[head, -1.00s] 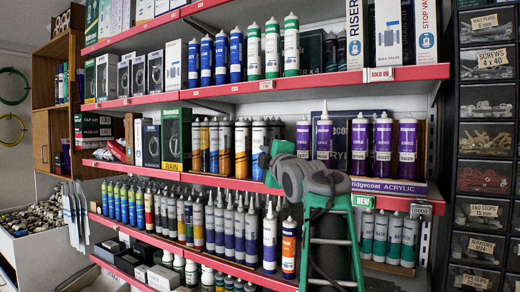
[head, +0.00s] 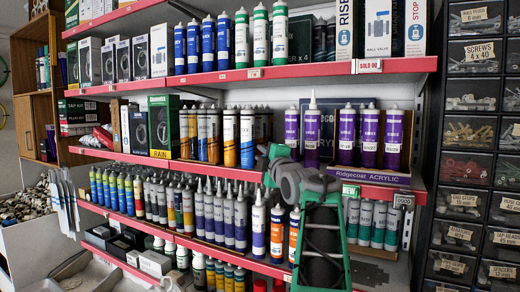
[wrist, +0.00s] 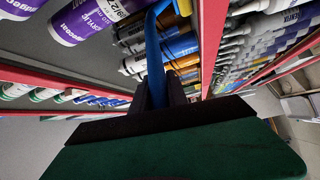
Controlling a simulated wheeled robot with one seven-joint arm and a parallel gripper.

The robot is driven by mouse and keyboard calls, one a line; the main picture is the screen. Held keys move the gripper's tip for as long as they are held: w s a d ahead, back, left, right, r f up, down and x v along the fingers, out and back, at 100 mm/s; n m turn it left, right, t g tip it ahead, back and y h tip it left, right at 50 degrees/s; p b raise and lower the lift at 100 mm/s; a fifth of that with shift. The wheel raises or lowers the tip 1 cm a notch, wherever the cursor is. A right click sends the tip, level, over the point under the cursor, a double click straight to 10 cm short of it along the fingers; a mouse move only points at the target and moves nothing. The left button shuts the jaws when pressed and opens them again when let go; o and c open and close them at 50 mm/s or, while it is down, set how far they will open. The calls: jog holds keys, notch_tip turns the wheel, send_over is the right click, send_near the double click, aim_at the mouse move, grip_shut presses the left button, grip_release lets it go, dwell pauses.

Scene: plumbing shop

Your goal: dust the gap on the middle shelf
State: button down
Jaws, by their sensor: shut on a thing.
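The middle shelf (head: 222,172) has a red front edge and holds tubes and boxes. In the wrist view my dark gripper (wrist: 158,92) is shut on a blue strip-like thing (wrist: 155,58), likely the duster's handle. It reaches in between the tubes; its far end is not clear. The gap floor is largely hidden.
A purple Ridgecoat sign (head: 375,177) fronts the purple tubes on the right. Tubes crowd the lower shelf (head: 200,245) below my arm and the upper shelf (head: 215,76) above. Drawers of parts (head: 470,135) stand right. Boxes (head: 163,128) stand on the middle shelf's left.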

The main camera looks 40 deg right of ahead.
jog(key=s+a+r+b, duration=0.1)
jog(key=s+a+b, duration=0.2)
jog(key=a+b, duration=0.3)
jog(key=s+a+r+b, duration=0.2)
jog(key=a+b, duration=0.4)
jog(key=a, duration=0.4)
jog(key=shift+s+a+r, duration=0.15)
jog(key=shift+s+a, duration=0.05)
jog(key=shift+s, duration=0.2)
dwell(1.0)
dwell(0.4)
